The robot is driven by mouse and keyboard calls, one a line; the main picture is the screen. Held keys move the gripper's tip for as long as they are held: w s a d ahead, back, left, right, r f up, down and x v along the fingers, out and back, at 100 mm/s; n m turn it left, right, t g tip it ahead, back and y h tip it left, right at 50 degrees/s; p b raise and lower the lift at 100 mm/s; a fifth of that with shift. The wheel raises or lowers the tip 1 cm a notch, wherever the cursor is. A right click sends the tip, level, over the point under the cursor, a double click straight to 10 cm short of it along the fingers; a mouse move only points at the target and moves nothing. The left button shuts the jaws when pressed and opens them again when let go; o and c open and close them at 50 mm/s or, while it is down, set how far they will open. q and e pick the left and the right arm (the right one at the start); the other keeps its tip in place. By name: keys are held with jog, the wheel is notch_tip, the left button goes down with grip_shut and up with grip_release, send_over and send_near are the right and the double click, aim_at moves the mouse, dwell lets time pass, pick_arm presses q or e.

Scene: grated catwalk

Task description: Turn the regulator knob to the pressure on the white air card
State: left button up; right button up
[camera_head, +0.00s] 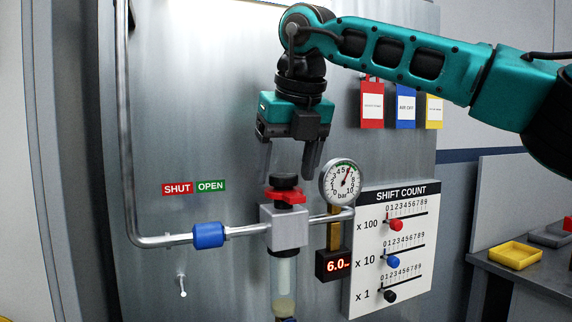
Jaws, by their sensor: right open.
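The black regulator knob (284,181) sits on top of the grey regulator block (284,227), with a red collar (287,195) just under it. My right gripper (289,163) points down right above the knob, its two fingers apart and nothing between them. The fingertips are close to the knob's top; whether they touch it I cannot tell. The round gauge (340,183) has its needle near 6 bar, and the small display (333,265) reads 6.0. I cannot pick out a white air card. My left gripper is out of view.
Red (372,106), blue (405,108) and yellow (434,110) tags hang behind my right arm. A SHIFT COUNT board (408,215) with three sliders stands right of the gauge. A pipe with a blue fitting (208,235) runs left. A yellow tray (515,255) lies on a bench.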

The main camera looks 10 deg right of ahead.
jog(key=shift+c, duration=0.4)
jog(key=c, duration=1)
jog(key=shift+a+m, duration=0.1)
jog(key=shift+m, duration=0.3)
jog(key=shift+a+m+h, duration=0.1)
jog(key=shift+m+h, duration=0.4)
jog(key=shift+m, duration=0.5)
jog(key=m+h, duration=0.1)
jog(key=m, duration=0.1)
jog(key=shift+a+m, duration=0.15)
jog(key=shift+m, duration=0.15)
jog(key=m+h, duration=0.1)
jog(key=m, duration=0.1)
jog(key=m+g+h, duration=0.1)
jog(key=m, duration=0.2)
jog(key=shift+w+a+p, duration=0.1)
jog(key=shift+a+p, duration=0.05)
jog(key=shift+p, duration=0.2)
jog(key=shift+w+a+m+g+h, duration=0.1)
jog(key=shift+m+g+h, duration=0.4)
jog(key=shift+m, duration=1.4)
